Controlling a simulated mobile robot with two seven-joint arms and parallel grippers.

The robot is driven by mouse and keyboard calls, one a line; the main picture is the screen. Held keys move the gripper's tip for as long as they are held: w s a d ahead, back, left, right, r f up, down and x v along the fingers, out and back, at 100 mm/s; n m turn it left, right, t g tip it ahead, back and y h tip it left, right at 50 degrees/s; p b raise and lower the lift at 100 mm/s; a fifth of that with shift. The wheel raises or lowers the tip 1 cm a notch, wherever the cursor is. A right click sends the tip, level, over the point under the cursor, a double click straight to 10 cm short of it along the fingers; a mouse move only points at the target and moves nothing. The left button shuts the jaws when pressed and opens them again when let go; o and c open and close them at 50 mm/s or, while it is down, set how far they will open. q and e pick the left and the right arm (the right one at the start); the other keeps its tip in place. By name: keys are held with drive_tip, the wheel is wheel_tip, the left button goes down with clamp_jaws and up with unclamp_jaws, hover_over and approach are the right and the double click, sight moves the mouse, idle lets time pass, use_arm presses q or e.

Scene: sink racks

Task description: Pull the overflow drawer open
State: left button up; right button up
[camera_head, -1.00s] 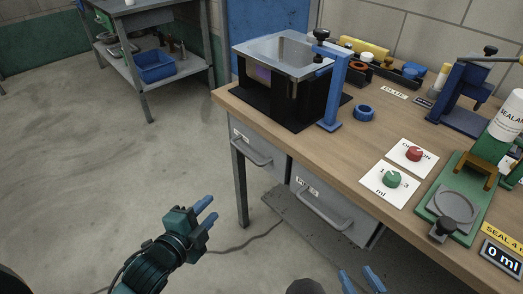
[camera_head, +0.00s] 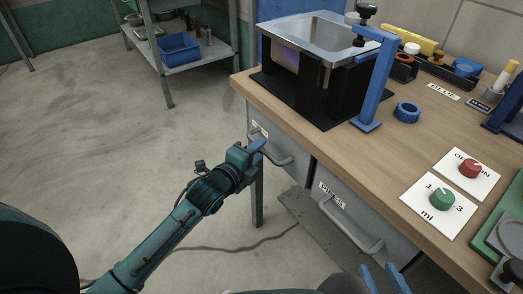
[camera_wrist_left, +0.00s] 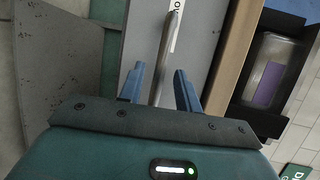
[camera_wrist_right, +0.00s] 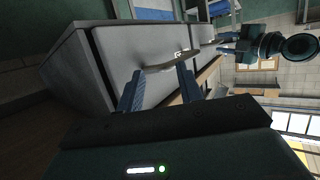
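The left drawer (camera_head: 262,151) under the bench has a grey bar handle (camera_head: 277,157) and a small label, only partly readable. My left gripper (camera_head: 258,149) is at this handle. In the left wrist view the handle (camera_wrist_left: 166,60) runs between the two blue fingers (camera_wrist_left: 160,88), which are apart with gaps beside the bar. The drawer looks closed. My right gripper (camera_head: 385,283) is low at the bottom edge of the head view, in front of the right drawer (camera_head: 325,200). In the right wrist view its fingers (camera_wrist_right: 158,88) are apart and empty, with a drawer handle (camera_wrist_right: 175,62) beyond them.
The right drawer's handle (camera_head: 350,230) sticks out beside the left drawer. The wooden bench top (camera_head: 330,143) carries a black stand with a metal basin (camera_head: 310,42), a blue post (camera_head: 375,85) and two knobs. A bench leg (camera_head: 257,195) stands below.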

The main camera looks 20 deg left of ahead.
use_arm(q)
drive_tip(key=shift+x, duration=1.25)
drive_tip(key=shift+c, duration=0.4)
clamp_jaws()
